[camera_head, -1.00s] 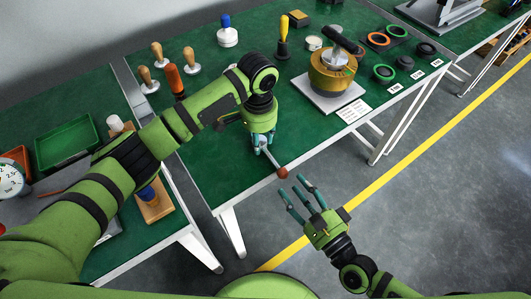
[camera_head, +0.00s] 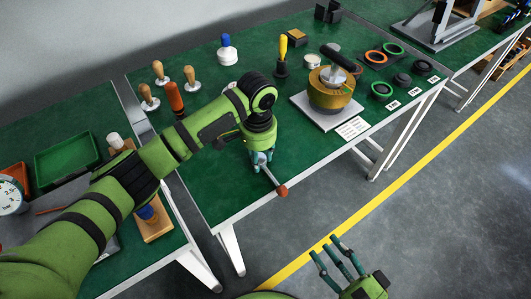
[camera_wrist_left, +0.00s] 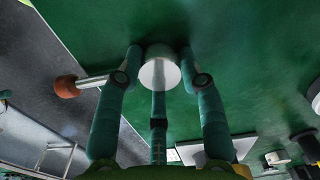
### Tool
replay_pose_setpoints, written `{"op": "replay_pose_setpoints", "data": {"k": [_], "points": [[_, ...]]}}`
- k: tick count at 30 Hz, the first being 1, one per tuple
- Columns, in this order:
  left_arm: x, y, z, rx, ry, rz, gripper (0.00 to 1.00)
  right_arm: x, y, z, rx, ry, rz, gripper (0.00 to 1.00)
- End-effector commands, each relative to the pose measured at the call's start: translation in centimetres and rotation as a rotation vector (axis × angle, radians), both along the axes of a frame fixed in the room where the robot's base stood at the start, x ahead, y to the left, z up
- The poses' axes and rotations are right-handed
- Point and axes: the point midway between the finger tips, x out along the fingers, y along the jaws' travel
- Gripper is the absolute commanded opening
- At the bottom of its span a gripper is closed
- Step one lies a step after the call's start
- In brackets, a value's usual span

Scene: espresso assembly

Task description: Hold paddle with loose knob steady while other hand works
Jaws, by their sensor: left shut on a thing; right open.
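The paddle (camera_head: 269,176) is a thin metal rod with a reddish-brown knob (camera_head: 282,190) at its outer end, by the table's front edge. My left gripper (camera_head: 262,162) is shut on the paddle from above. In the left wrist view, a pale metal cylinder (camera_wrist_left: 160,70) sits between my fingers. The rod (camera_wrist_left: 93,82) runs left from the fingers to the knob (camera_wrist_left: 67,87). Whether the knob is loose cannot be seen. My right gripper (camera_head: 328,249) is open and empty, apart from the knob, low in the head view over the floor.
The brass-coloured boiler part (camera_head: 329,92) stands on a pale base plate (camera_head: 311,115) to the right. Wooden-handled tools (camera_head: 160,74) and a blue-topped tool (camera_head: 227,52) stand behind my left arm. A green tray (camera_head: 67,158) lies at left. Green table surface (camera_head: 222,192) is clear near the gripper.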

Motion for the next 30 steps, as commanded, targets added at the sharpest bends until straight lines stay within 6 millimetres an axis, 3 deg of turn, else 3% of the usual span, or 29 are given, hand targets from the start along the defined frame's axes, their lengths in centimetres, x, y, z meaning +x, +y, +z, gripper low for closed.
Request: {"op": "replay_pose_setpoints", "data": {"k": [8, 9, 10, 23, 30], "points": [[-0.1, 0.0, -0.1, 0.000, 0.004, -0.001, 0.00, -0.1, -0.1, 0.0, 0.000, 0.000, 0.000, 0.48], [-0.1, 0.0, -0.1, 0.000, 0.003, -0.001, 0.55, -0.1, -0.1, 0.0, 0.000, 0.000, 0.000, 0.48], [-0.1, 0.0, -0.1, 0.001, 0.002, -0.001, 0.66, -0.1, -0.1, 0.0, 0.000, 0.000, 0.000, 0.48], [0.0, 0.0, 0.6, -0.001, -0.001, 0.000, 0.66, -0.1, -0.1, 0.0, 0.000, -0.001, -0.001, 0.48], [0.1, -0.1, 5.0, -0.003, -0.003, -0.002, 0.66, -0.1, -0.1, 0.0, 0.000, -0.001, -0.001, 0.48]]}}
